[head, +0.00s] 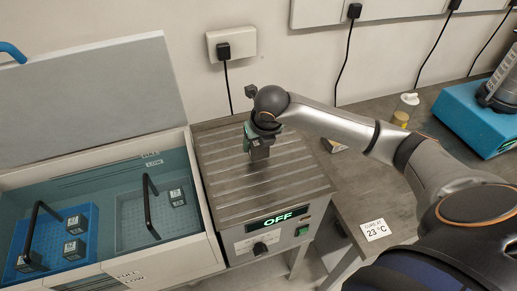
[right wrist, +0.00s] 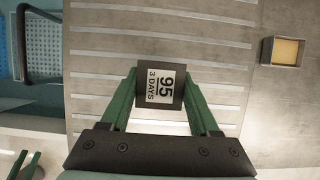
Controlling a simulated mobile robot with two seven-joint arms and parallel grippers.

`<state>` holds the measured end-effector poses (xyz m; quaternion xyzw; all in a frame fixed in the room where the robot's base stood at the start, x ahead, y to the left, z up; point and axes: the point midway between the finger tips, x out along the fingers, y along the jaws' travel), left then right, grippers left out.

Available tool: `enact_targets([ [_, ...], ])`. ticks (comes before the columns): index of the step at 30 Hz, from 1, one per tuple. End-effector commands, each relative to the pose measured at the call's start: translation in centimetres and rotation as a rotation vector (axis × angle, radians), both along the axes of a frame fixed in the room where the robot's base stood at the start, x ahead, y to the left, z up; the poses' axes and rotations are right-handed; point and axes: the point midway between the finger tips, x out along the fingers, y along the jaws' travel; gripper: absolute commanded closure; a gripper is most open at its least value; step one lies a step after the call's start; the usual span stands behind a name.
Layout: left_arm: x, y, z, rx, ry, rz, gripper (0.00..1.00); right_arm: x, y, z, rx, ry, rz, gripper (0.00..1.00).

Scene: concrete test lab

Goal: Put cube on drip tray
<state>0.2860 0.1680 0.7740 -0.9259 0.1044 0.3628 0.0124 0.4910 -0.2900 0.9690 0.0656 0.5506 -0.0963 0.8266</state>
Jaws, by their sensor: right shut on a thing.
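The dark cube with a white "95 3 DAYS" label (right wrist: 160,87) sits between the green fingers of my right gripper, which is shut on it. In the head view my right gripper (head: 259,149) points down over the back middle of the ribbed metal drip tray (head: 230,190). I cannot tell whether the cube touches the tray or hangs just above it. The drip tray (right wrist: 110,14) also shows beneath the cube in the right wrist view. Two spread green fingers, apparently my left gripper (right wrist: 24,165), show at that view's lower left; they look open and empty.
Left of the tray stands an open water tank (head: 213,246) with a blue basket (head: 88,245) and a grey basket (head: 128,208), holding several cubes. A small open box (right wrist: 267,50) lies to the tray's right. The unit's display (head: 278,218) reads OFF. The tray is otherwise clear.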

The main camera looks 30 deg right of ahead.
Motion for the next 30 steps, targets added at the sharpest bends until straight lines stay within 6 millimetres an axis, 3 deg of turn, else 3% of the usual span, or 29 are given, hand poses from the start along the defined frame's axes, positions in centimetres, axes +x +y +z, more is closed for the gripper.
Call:
enact_targets([
  [4, 0.0, 0.0, 0.4, 0.0, -0.001, 0.0, 0.5, -0.2, -0.1, -2.3, -0.001, 0.004, -0.002, 1.0],
  [16, 0.1, 0.0, 0.4, 0.0, -0.002, 0.0, 0.5, -0.1, -0.2, -2.9, -0.002, 0.002, -0.001, 1.0],
  [17, 0.1, 0.0, 0.4, 0.0, -0.002, 0.0, 0.5, -0.2, -0.2, -2.9, -0.003, 0.004, -0.002, 0.34],
  [24, 0.1, 0.0, 0.4, 0.0, -0.002, 0.0, 0.5, -0.2, -0.2, -2.9, -0.003, 0.004, -0.002, 0.08],
  [30, 0.1, 0.0, 0.4, 0.0, -0.002, 0.0, 0.5, -0.2, -0.2, -2.9, -0.003, 0.004, -0.002, 0.08],
])
